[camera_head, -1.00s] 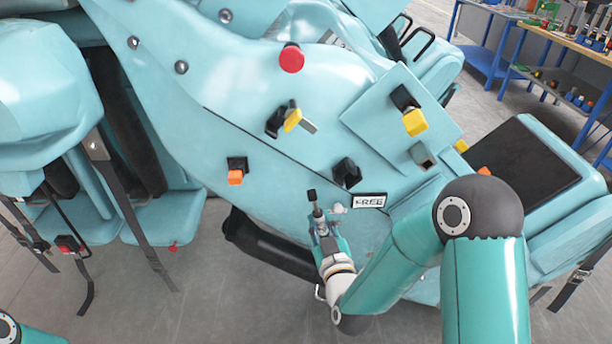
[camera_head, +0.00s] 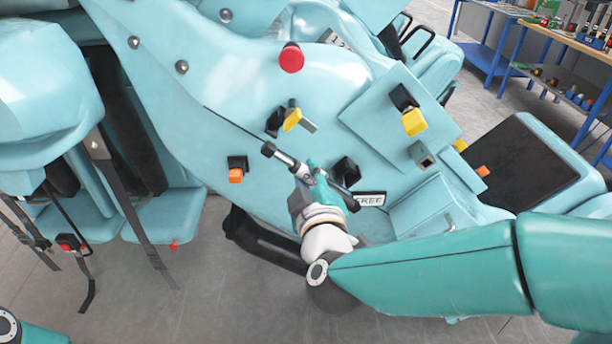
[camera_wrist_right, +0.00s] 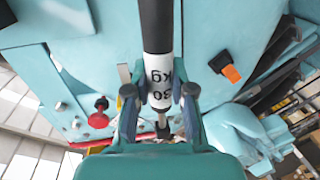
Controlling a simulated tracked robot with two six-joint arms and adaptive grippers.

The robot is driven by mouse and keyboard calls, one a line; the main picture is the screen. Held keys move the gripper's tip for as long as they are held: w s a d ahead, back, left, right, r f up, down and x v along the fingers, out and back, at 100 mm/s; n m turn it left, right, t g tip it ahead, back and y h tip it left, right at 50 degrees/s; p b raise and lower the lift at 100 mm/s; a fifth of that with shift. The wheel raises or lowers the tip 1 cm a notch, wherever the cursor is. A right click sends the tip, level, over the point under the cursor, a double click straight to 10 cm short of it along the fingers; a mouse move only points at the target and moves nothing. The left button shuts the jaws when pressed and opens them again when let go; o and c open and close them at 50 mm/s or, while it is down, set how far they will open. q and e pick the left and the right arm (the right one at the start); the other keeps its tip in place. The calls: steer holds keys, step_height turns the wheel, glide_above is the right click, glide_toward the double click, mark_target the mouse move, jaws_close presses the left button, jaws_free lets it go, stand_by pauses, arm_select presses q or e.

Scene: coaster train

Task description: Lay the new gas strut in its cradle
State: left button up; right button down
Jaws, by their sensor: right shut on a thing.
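The gas strut (camera_head: 287,161) is in my right gripper (camera_head: 310,176), in front of the teal car panel. In the head view it slants from a black end at upper left toward lower right, where a dark part shows past the fingers. In the right wrist view, the strut (camera_wrist_right: 158,28) has a black tube and a white band with "kg" lettering, between the closed fingers (camera_wrist_right: 159,97). Black holders with orange (camera_head: 236,176) and yellow (camera_head: 293,119) parts sit on the panel; I cannot tell which is the cradle. My left gripper is out of view.
A red knob (camera_head: 291,58) stands out from the panel above. A black block (camera_head: 346,170) and a "FREE" sign (camera_head: 370,199) are close right of my right gripper. A workbench (camera_head: 560,38) stands at far upper right. Grey floor is open below left.

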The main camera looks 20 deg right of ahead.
steer(key=shift+r, duration=0.1)
steer(key=shift+s+p, duration=0.1)
steer(key=shift+p, duration=0.2)
glide_toward(305, 139)
steer(key=shift+a+f+x, duration=0.1)
steer(key=shift+a+x, duration=0.05)
steer(key=shift+x, duration=0.65)
steer(key=shift+a+f+x, duration=0.1)
steer(key=shift+x, duration=0.65)
steer(key=shift+p, duration=0.75)
stand_by(0.4)
steer(key=shift+d+r+p+x, duration=0.1)
steer(key=shift+p+x, duration=0.05)
steer(key=shift+x, duration=0.75)
steer(key=shift+d+r+p+x, duration=0.1)
steer(key=shift+p+x, duration=0.05)
steer(key=shift+x, duration=0.8)
steer(key=c, duration=0.9)
jaws_free()
steer(key=shift+s, duration=0.1)
steer(key=shift+s, duration=0.1)
